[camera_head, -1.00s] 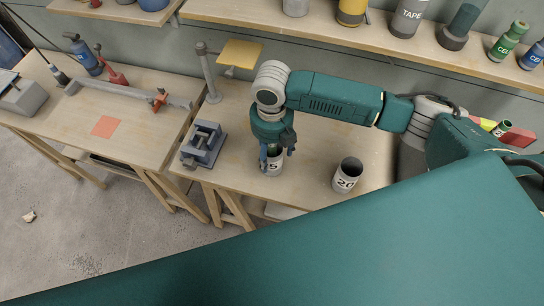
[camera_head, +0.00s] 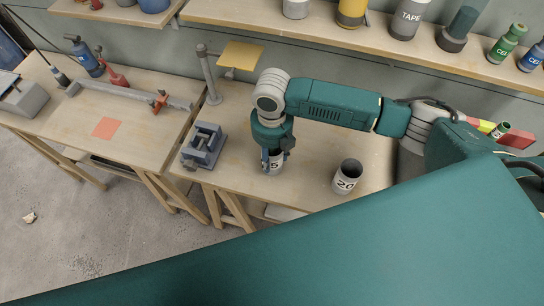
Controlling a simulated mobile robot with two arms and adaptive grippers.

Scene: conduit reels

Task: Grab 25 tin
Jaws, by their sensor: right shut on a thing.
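A small tin (camera_head: 277,168) stands on the right-hand wooden bench in the head view; only the digit 5 shows on its label, and the rest is hidden by my gripper. My right gripper (camera_head: 273,166) points down from above and is shut on this tin. A second tin, labelled 20 (camera_head: 345,184), stands upright and open-topped on the same bench to the right. My left gripper is not in view.
A grey vise (camera_head: 203,146) stands left of the held tin, and a post with a yellow plate (camera_head: 241,55) is behind it. A shelf with cans (camera_head: 404,22) runs along the back. The left bench (camera_head: 95,140) holds an orange square.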

